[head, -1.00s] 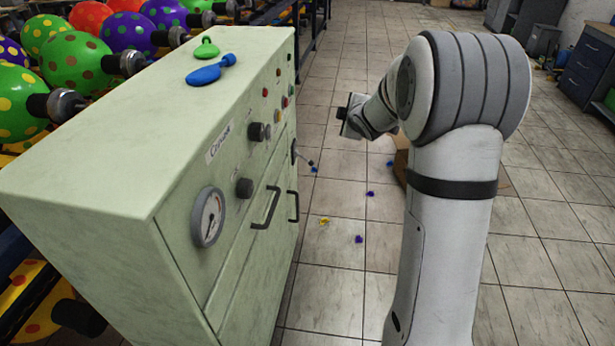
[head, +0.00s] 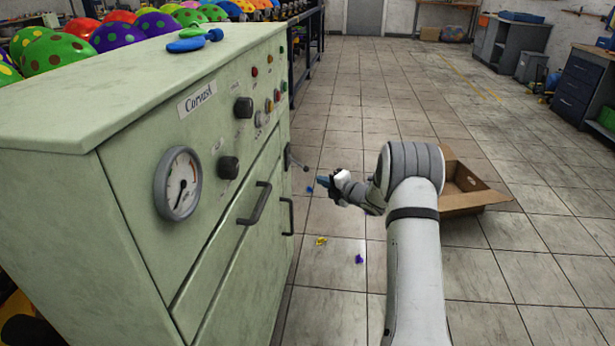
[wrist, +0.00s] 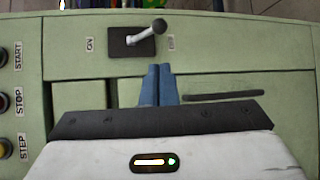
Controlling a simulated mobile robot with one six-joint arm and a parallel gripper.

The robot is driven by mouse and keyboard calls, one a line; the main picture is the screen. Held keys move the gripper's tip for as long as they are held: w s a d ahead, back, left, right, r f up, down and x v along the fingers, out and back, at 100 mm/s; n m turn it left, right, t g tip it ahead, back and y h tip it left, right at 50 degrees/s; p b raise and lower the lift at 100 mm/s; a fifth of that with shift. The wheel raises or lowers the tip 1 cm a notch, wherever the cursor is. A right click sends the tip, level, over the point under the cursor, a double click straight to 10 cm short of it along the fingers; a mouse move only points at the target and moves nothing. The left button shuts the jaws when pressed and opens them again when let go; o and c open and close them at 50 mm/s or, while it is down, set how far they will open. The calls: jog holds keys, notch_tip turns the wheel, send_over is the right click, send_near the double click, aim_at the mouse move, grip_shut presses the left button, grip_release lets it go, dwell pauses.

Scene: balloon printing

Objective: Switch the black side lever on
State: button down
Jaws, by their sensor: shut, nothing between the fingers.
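The side lever (head: 296,163) sticks out from the right side of the green cabinet (head: 140,80). In the wrist view the lever (wrist: 145,33) is a grey rod with a rounded knob on a black plate, tilted right, away from the "ON" label on the left and toward a hard-to-read label on the right. My gripper (head: 322,181) is beside the lever in the head view, apart from it. In the wrist view its blue fingers (wrist: 158,69) are shut together and empty, just below the knob.
The cabinet front has a gauge (head: 178,184), knobs and dark handles (head: 255,203). START, STOP and STEP buttons (wrist: 4,101) sit left in the wrist view. Deflated balloons (head: 190,40) lie on the cabinet top. An open cardboard box (head: 470,195) stands on the floor behind my arm.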

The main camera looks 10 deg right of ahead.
jog(key=b, duration=0.3)
send_near(298, 164)
jog(key=w+a+f, duration=0.4)
jog(key=shift+w+r, duration=0.1)
jog(key=shift+w, duration=0.3)
